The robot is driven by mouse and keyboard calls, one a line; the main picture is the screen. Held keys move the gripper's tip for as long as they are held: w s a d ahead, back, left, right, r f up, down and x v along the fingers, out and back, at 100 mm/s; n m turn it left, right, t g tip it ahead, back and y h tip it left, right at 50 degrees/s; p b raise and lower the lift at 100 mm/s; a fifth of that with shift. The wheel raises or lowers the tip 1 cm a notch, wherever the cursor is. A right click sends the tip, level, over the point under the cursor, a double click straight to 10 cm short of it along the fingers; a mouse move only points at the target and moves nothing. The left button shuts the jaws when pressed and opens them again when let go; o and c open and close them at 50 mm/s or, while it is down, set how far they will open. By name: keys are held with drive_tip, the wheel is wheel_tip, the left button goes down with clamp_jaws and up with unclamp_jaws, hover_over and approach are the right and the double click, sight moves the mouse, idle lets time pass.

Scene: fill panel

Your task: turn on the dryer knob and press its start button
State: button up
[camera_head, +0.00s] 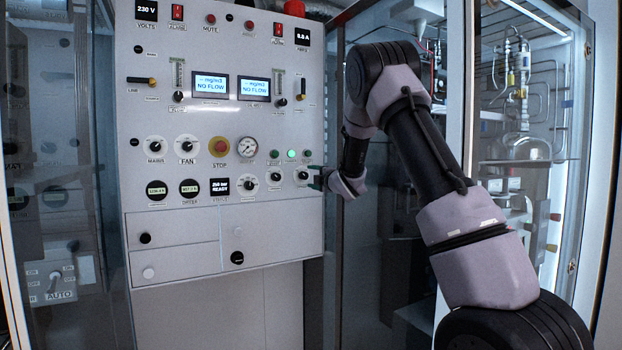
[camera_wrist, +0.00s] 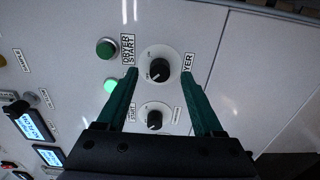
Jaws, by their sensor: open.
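The dryer knob (camera_wrist: 160,71) is a black knob on a round white dial, at the centre of the wrist view. It also shows at the right end of the lower knob row in the head view (camera_head: 302,175). The dryer start button (camera_wrist: 105,48) is dark green and unlit, left of the knob in the wrist view; the head view shows it above the knob (camera_head: 306,154). My gripper (camera_wrist: 160,74) is open and faces the panel, its green fingers on either side of the knob in the picture. Their distance from the panel is unclear, and no contact shows.
A lit green button (camera_wrist: 110,86) and a second black knob (camera_wrist: 155,119) sit close by. The grey panel (camera_head: 225,120) also carries a red stop button (camera_head: 219,147), more knobs and two displays. A glass-fronted cabinet (camera_head: 520,130) stands at the right.

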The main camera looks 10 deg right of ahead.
drive_tip(key=shift+w+a, duration=0.2)
drive_tip(key=shift+w, duration=0.45)
clamp_jaws()
idle(0.9)
unclamp_jaws()
drive_tip(key=shift+s, duration=0.1)
drive_tip(key=d+v, duration=0.1)
drive_tip(key=v, duration=1.2)
